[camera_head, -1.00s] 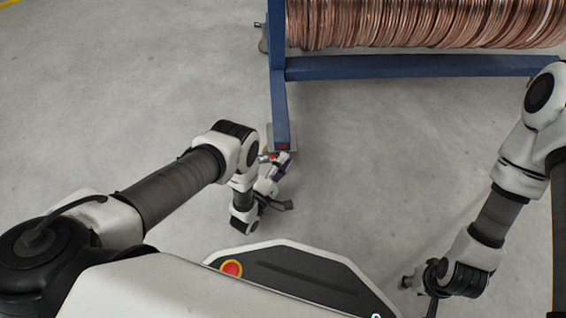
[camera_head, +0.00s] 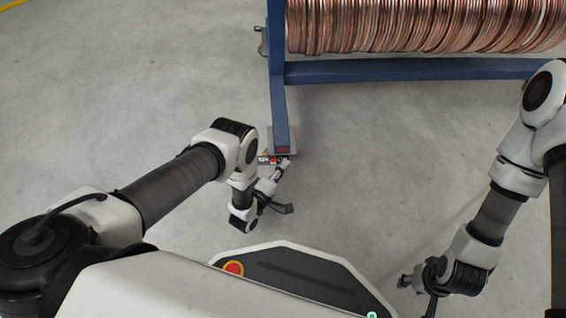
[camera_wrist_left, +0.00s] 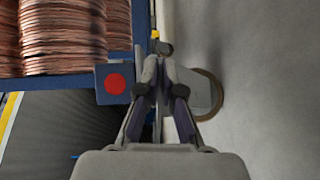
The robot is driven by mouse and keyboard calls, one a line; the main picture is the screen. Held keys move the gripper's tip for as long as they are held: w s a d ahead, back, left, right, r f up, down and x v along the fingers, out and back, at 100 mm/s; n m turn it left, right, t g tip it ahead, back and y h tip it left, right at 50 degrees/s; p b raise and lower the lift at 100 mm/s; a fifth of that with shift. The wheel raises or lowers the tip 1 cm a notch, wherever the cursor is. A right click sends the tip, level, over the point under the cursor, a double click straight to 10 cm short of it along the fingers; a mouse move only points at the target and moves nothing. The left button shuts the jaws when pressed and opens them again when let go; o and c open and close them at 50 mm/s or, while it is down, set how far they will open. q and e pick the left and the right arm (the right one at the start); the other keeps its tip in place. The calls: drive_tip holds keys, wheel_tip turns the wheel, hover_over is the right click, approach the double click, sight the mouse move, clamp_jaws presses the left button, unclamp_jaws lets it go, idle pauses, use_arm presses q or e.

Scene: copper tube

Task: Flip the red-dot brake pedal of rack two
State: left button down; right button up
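The blue rack (camera_head: 279,105) has a red dot (camera_head: 283,149) on the near end of its leg. In the left wrist view the red dot (camera_wrist_left: 115,84) shows large on the rack's end face, just left of my fingers. A caster wheel with a brown rim (camera_wrist_left: 219,99) and a grey plate (camera_wrist_left: 203,92) shows just right of and behind the fingers. The brake pedal cannot be made out clearly. My left gripper (camera_head: 285,163) is low by the leg's end; its fingertips (camera_wrist_left: 161,62) look brought together, with nothing clearly held. My right gripper (camera_head: 407,281) hangs far from the rack.
Copper tube coils (camera_head: 420,25) fill the rack above its blue crossbar (camera_head: 420,68). Another caster (camera_head: 262,42) stands at the rack's left side. The grey floor (camera_head: 390,160) between the rack and my base is clear.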

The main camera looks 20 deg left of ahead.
use_arm(q)
drive_tip(key=shift+f+m+g+p, duration=0.2)
drive_tip(key=shift+m+g+p, duration=0.4)
drive_tip(key=shift+m, duration=0.1)
drive_tip(key=shift+f+y, duration=0.1)
drive_tip(key=shift+y, duration=0.2)
drive_tip(key=c, duration=1.3)
unclamp_jaws()
drive_tip(key=shift+c, duration=0.2)
drive_tip(key=v, duration=0.7)
drive_tip(key=shift+s, duration=0.25)
drive_tip(key=shift+a, duration=0.15)
